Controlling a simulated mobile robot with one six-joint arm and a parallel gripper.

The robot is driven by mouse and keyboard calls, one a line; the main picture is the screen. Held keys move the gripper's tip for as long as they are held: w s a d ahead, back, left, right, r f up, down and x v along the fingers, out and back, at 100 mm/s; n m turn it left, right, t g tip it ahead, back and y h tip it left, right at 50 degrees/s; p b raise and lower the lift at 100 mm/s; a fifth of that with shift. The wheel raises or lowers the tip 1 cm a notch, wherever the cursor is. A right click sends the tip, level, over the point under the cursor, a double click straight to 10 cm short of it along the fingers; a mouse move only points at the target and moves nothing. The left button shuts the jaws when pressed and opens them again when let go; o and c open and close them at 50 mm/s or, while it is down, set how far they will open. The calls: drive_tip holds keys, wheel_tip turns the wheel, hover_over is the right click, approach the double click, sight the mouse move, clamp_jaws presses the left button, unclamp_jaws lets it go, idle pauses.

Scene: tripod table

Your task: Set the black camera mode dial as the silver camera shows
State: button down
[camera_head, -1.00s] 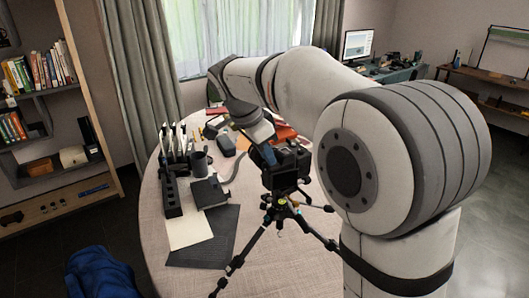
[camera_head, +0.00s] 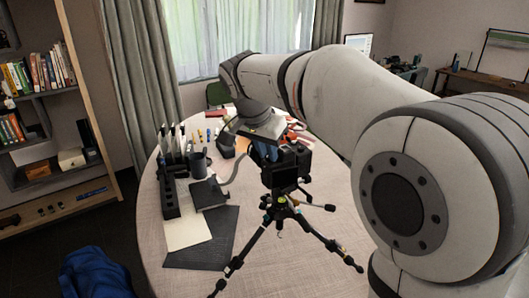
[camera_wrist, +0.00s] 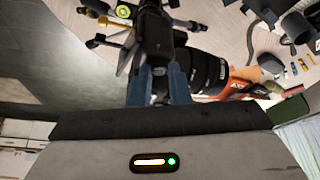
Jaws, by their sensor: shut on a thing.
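The black camera (camera_head: 286,176) stands on a tripod (camera_head: 282,210) at the middle of the table, its screen side facing the head view. My gripper (camera_head: 265,152) comes down on its top left, with blue fingers. In the wrist view, the fingers of my gripper (camera_wrist: 159,72) are shut on a small part at the camera's top, where the mode dial sits. The dial's marks are hidden between the fingers. The black camera's lens (camera_wrist: 208,72) points right in that view. I cannot make out the silver camera in either view.
The round table (camera_head: 155,235) holds a black organiser (camera_head: 170,195), a dark mug (camera_head: 198,165), a black notebook (camera_head: 208,194) and a dark mat (camera_head: 205,250). Orange items lie behind the camera. The tripod's legs spread toward the front.

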drive_tip(key=c, duration=1.3)
unclamp_jaws()
drive_tip(key=shift+c, duration=0.2)
drive_tip(key=shift+r+p, duration=0.35)
drive_tip(key=shift+r, duration=0.1)
drive_tip(key=p+v, duration=0.4)
drive_tip(key=v, duration=0.3)
drive_tip(key=shift+s+p, duration=0.2)
drive_tip(key=shift+p, duration=0.15)
drive_tip(key=shift+a, duration=0.2)
drive_tip(key=s+d+f+n+y, duration=0.1)
drive_tip(key=s+d+f+n, duration=0.1)
drive_tip(key=s+d+f, duration=0.2)
drive_tip(key=s+d+f+n, duration=0.3)
drive_tip(key=s+f, duration=0.3)
drive_tip(key=s, duration=0.4)
drive_tip(key=s+d+f+n+y, duration=0.1)
drive_tip(key=s+d+f+n, duration=0.1)
drive_tip(key=s+d+f, duration=0.3)
drive_tip(key=s, duration=0.3)
drive_tip(key=shift+n+g+y, duration=0.3)
drive_tip(key=shift+g, duration=0.1)
